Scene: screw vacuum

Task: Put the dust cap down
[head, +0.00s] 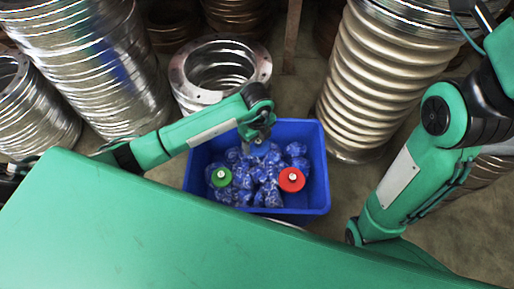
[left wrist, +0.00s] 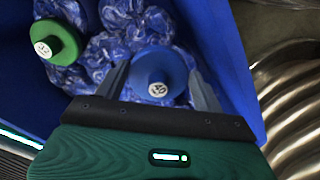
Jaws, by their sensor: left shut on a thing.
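A blue dust cap (left wrist: 160,72) with a white label sits between the two fingers of my left gripper (left wrist: 160,82) in the left wrist view. The fingers are shut on its sides. In the head view my left gripper (head: 257,136) is over the back part of the blue bin (head: 318,165). The cap is mostly lost there against the blue. Crumpled blue plastic (head: 262,177) fills the bin under and around the cap; I cannot tell whether the cap touches it. My right gripper is not in view.
A green cap (head: 221,177) and a red cap (head: 291,180) lie on the plastic in the bin. The green cap (left wrist: 55,41) also shows in the left wrist view. Tall ribbed metal bellows (head: 375,75) and a flanged metal tube (head: 218,72) stand close behind the bin.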

